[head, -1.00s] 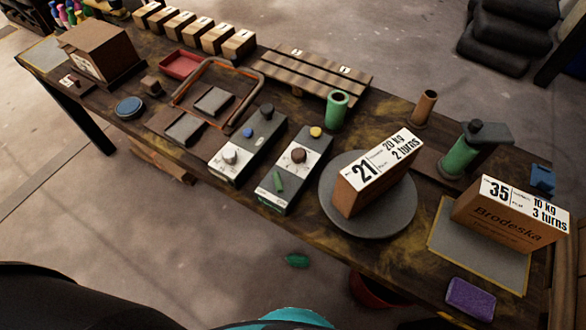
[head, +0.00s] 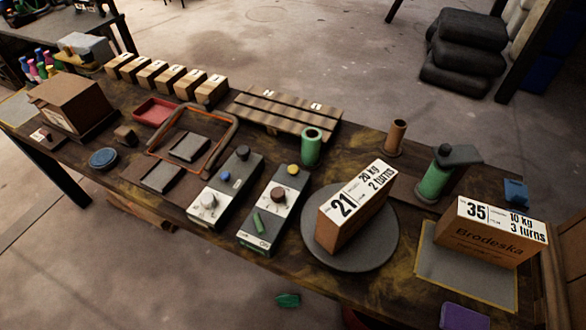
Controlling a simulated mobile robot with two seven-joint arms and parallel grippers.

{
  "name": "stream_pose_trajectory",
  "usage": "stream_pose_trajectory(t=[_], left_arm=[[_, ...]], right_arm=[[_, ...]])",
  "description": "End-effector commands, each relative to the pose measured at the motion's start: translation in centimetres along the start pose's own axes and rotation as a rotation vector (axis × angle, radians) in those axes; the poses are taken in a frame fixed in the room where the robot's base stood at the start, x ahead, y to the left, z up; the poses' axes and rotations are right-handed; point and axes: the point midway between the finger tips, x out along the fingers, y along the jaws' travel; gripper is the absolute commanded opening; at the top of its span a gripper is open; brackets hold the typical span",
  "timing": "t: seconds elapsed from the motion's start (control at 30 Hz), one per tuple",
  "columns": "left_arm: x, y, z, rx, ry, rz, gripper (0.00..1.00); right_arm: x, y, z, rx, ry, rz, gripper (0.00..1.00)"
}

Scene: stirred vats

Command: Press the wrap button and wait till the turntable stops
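The turntable (head: 350,262) is a grey round disc on the bench. A brown box (head: 343,235) labelled 21, 20 kg, 2 turns stands on it. Left of it are two control boxes. The nearer one (head: 252,240) has a yellow button (head: 293,169), a brown knob (head: 278,195) and a green switch (head: 258,222). The other one (head: 200,220) has a blue button (head: 224,177), a pale knob (head: 208,200) and a dark knob (head: 242,153). Their lettering is too small to read, so I cannot tell which is the wrap button. Neither gripper is in view.
A box (head: 490,250) labelled 35, 3 turns stands on a grey mat (head: 430,262) at right. A green roll on a holder (head: 434,182) and a loose green roll (head: 312,148) stand behind the turntable. A purple block (head: 464,317) lies at the front edge.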

Motion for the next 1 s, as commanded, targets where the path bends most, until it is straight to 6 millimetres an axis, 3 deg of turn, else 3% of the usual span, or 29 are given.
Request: stream_pose_trajectory(t=[0.07,0.5,1.0], left_arm=[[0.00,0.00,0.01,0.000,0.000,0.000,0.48],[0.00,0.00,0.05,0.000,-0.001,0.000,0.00],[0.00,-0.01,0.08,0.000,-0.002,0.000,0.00]], right_arm=[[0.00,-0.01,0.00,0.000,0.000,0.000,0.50],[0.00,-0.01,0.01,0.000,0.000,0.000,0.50],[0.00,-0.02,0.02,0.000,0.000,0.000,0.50]])
